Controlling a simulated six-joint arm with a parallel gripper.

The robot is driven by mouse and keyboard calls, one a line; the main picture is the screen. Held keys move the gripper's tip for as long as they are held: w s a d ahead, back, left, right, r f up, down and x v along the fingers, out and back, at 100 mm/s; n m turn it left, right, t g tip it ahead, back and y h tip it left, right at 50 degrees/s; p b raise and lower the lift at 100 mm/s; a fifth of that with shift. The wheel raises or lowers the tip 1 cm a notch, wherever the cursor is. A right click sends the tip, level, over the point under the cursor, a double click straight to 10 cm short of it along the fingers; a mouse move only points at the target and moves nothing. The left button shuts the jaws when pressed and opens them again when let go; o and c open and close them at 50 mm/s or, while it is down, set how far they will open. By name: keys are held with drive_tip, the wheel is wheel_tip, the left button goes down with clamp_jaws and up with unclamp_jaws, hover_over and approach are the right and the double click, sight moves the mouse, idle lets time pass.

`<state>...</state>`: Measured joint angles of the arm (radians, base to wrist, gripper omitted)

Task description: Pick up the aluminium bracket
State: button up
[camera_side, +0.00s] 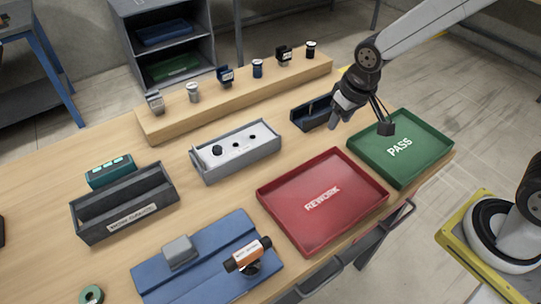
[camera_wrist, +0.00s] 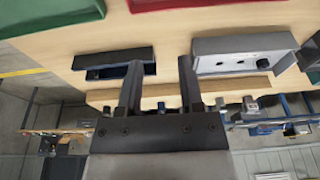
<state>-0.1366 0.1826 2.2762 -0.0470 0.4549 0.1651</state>
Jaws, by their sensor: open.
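The aluminium bracket seems to be the light grey, upright piece (camera_side: 154,102) at the left end of the raised wooden ledge (camera_side: 245,90) in the side view. My gripper (camera_side: 335,117) hangs in the air at the upper right, near the dark bin and the green tray, far to the right of this bracket. In the wrist view my gripper (camera_wrist: 158,75) has its two dark fingers apart, with nothing between them. I cannot pick out the bracket for certain in the wrist view.
A silver cylinder (camera_side: 192,92) stands beside the bracket, with blue and black pieces further along. In front lie a grey box (camera_side: 240,165), a dark bin (camera_side: 307,122), a red REWORK tray (camera_side: 315,240), a green PASS tray (camera_side: 375,165) and a blue fixture (camera_side: 155,285).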

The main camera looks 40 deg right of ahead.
drive_tip(key=w+a, duration=1.1)
drive_tip(key=a, duration=0.2)
approach(198, 153)
drive_tip(key=shift+f+t, duration=0.3)
drive_tip(key=shift+f, duration=0.5)
drive_tip(key=shift+x, duration=1.3)
drive_tip(key=shift+d+f, duration=0.1)
drive_tip(key=shift+x, duration=2.55)
drive_tip(key=shift+s, duration=0.1)
clamp_jaws()
